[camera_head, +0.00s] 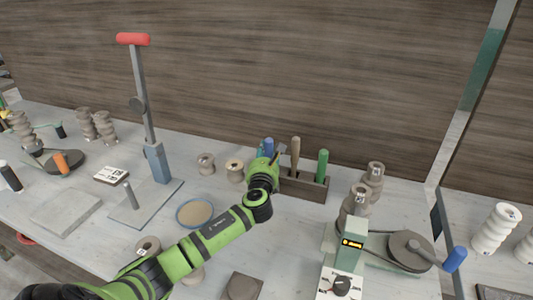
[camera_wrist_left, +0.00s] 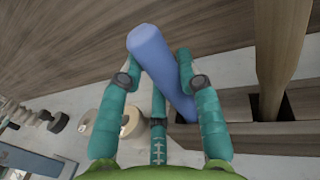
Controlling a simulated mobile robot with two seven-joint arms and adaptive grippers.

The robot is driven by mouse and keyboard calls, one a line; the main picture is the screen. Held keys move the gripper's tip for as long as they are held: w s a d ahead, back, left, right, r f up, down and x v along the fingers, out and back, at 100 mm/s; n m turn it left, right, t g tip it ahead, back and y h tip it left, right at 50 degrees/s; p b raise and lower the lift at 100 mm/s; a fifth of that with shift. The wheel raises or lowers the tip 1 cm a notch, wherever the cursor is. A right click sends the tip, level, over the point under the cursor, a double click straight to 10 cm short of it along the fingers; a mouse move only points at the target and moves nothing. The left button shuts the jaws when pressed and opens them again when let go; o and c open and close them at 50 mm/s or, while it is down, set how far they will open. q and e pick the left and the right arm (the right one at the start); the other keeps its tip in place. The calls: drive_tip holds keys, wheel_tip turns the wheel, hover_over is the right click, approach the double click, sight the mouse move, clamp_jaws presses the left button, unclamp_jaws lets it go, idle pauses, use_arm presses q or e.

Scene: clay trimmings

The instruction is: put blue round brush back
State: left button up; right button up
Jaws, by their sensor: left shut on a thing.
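The blue round brush (camera_head: 267,147) stands out above my left gripper (camera_head: 266,164) at the left end of the wooden tool rack (camera_head: 306,190). In the left wrist view, the brush's thick blue handle (camera_wrist_left: 155,58) is held between the teal fingers of my left gripper (camera_wrist_left: 158,72), which is shut on it. The brush is tilted in that view, and its lower end is by the left part of the rack (camera_wrist_left: 234,104). I cannot tell how deep the lower end sits in a slot. My right gripper is in neither view.
A wooden-handled tool (camera_head: 295,152) and a green-handled tool (camera_head: 322,165) stand in the rack, close to the right of my gripper. Wooden spools (camera_head: 234,170) lie to its left. A blue-rimmed dish (camera_head: 195,213) and a lever press (camera_head: 155,160) stand further left.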

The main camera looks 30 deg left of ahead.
use_arm(q)
drive_tip(key=shift+f, duration=0.15)
drive_tip(key=o, duration=1)
drive_tip(key=shift+r, duration=0.25)
drive_tip(key=shift+s+d+f, duration=0.15)
drive_tip(key=shift+s, duration=0.15)
drive_tip(key=v, duration=1.1)
drive_tip(key=shift+s, duration=0.2)
